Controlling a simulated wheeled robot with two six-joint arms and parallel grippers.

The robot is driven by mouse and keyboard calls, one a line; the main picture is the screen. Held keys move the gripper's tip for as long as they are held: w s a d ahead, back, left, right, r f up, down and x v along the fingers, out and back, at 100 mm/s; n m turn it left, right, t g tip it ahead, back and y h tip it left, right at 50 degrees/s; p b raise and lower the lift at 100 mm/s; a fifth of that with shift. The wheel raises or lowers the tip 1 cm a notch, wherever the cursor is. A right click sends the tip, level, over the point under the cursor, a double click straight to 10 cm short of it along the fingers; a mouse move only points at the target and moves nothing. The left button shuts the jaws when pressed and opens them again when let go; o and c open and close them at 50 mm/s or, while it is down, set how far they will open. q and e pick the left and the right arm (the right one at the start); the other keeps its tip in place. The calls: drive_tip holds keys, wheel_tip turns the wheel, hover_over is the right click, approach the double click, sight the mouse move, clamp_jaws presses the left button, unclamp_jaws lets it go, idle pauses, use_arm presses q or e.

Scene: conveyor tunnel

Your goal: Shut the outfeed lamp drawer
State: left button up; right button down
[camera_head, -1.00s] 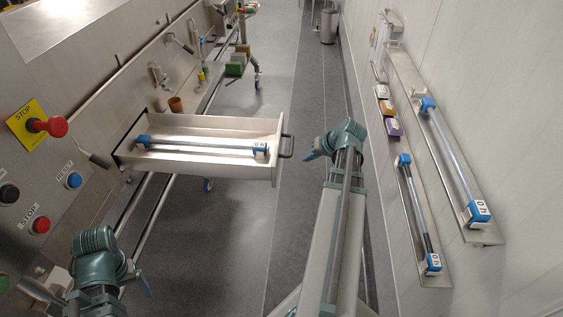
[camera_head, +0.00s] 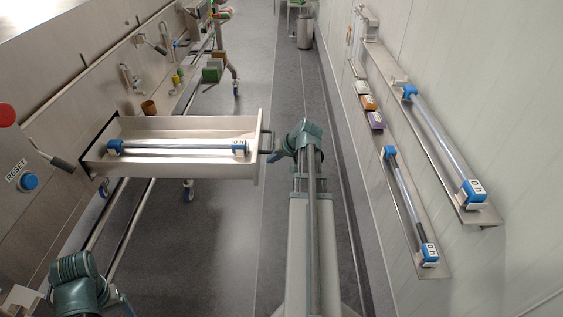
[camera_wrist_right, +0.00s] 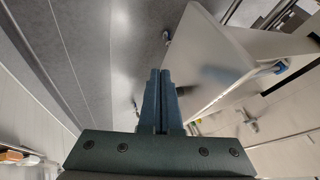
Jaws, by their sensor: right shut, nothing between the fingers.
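The outfeed lamp drawer (camera_head: 190,171) is a pale metal tray standing well out from the machine on the left. A clear lamp tube (camera_head: 180,149) with blue end caps lies in it. The drawer's dark bar handle (camera_head: 267,142) is on its right-hand front. My right gripper (camera_head: 273,157) is just right of the drawer front, close to the handle; contact cannot be told. In the right wrist view its fingers (camera_wrist_right: 161,75) are together and empty, beside the pale drawer panel (camera_wrist_right: 222,52). My left gripper (camera_head: 127,306) is at the lower left, mostly cut off.
The machine wall with a blue reset button (camera_head: 28,181) and a lever (camera_head: 58,162) is at the left. Racks with lamps (camera_head: 405,190) hang on the right wall. Small boxes (camera_head: 368,103) sit there too.

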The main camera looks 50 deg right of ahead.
drive_tip(key=shift+w+a+r, duration=0.15)
drive_tip(key=shift+w+a, duration=0.75)
approach(99, 156)
drive_tip(key=f, duration=0.2)
drive_tip(key=s+f, duration=0.1)
drive_tip(key=f, duration=0.1)
drive_tip(key=shift+s, duration=0.1)
drive_tip(key=shift+w+a, duration=0.4)
drive_tip(key=shift+w, duration=0.05)
drive_tip(key=shift+r, duration=0.1)
